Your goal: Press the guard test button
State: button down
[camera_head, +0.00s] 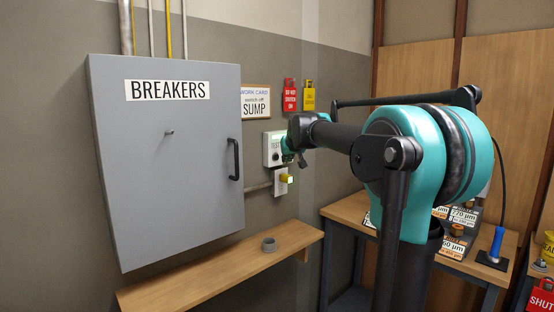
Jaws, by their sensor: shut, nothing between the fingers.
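A white wall unit (269,150) with a dark round part and small lettering that seems to read TEST is mounted right of the grey breaker cabinet. My gripper (287,148) is at the right side of this unit, small and partly hidden by my own wrist. Its fingers look closed with nothing held. I cannot tell whether it touches the unit, and a separate button is not clear. Below it is a smaller white box (278,187) with a yellow part and a green light.
The grey BREAKERS cabinet (170,170) has a black handle and is closed. A wooden shelf (190,288) below it holds a small grey ring (268,244). Red (290,95) and yellow (309,96) tags and a SUMP work card (255,101) hang above. A workbench (345,211) stands at right.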

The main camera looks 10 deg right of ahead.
aim_at(278, 161)
jog(key=shift+w+a, duration=0.6)
jog(key=shift+w, duration=0.25)
jog(key=shift+w+a, duration=0.1)
dwell(0.9)
jog(key=shift+w+a, duration=0.15)
jog(key=shift+w, duration=0.05)
jog(key=shift+w+a, duration=0.3)
jog(key=shift+w, duration=0.1)
dwell(0.9)
dwell(0.3)
jog(key=shift+s+d, duration=0.55)
jog(key=shift+s, duration=0.2)
jog(key=s+d, duration=0.1)
jog(key=s, duration=0.1)
jog(key=s+d, duration=0.2)
dwell(0.4)
